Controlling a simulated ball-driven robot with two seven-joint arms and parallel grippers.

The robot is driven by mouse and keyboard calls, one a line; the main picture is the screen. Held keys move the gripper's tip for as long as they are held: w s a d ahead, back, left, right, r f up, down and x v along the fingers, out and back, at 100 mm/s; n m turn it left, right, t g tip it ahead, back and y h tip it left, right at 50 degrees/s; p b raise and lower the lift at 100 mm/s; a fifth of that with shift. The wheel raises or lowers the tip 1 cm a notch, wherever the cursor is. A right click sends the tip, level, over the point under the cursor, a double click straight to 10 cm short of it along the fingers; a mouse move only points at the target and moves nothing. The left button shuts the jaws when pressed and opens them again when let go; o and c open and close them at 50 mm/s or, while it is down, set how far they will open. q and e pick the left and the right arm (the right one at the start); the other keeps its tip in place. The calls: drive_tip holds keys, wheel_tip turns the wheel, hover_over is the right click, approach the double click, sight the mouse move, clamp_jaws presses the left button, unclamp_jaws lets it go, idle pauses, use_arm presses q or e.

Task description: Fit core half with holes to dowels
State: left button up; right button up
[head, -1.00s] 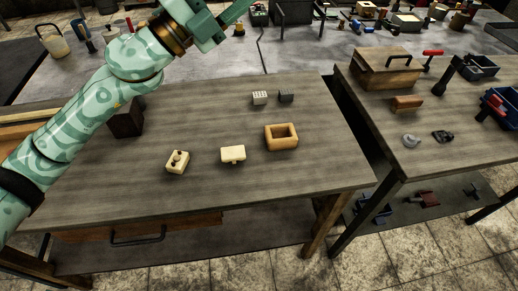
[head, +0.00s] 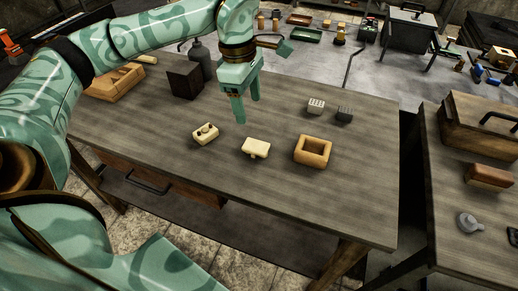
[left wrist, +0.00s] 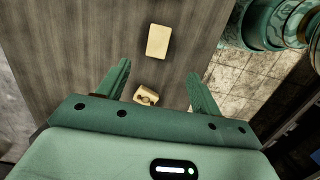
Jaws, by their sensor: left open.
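A cream core half (head: 206,133) with dark round spots on its upper side lies on the bench; I cannot tell whether the spots are holes or dowels. A second cream core half (head: 256,148), plain on top with a small stub at its near edge, lies to its right, apart from it. My left gripper (head: 248,108) is open and empty, pointing down above and behind the two halves. In the left wrist view, the spotted half (left wrist: 146,97) shows low between the open fingers and the plain half (left wrist: 158,42) lies beyond them. My right gripper is not in view.
A wooden core box frame (head: 313,151) stands right of the halves. A pale block (head: 316,106) and a dark block (head: 345,113) sit behind it. The bench's front right is clear.

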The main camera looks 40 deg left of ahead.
use_arm(q)
drive_tip(key=b, duration=0.2)
hover_over(256, 146)
drive_tip(key=f, duration=0.8)
drive_tip(key=shift+s+a, duration=0.15)
drive_tip(key=shift+a, duration=0.2)
drive_tip(key=f+b, duration=0.1)
drive_tip(key=f, duration=0.1)
drive_tip(key=f+b, duration=0.1)
drive_tip(key=f, duration=0.2)
drive_tip(key=shift+w+d+f, duration=0.15)
drive_tip(key=shift+w+d, duration=0.05)
drive_tip(key=shift+c, duration=0.9)
drive_tip(key=c, duration=0.9)
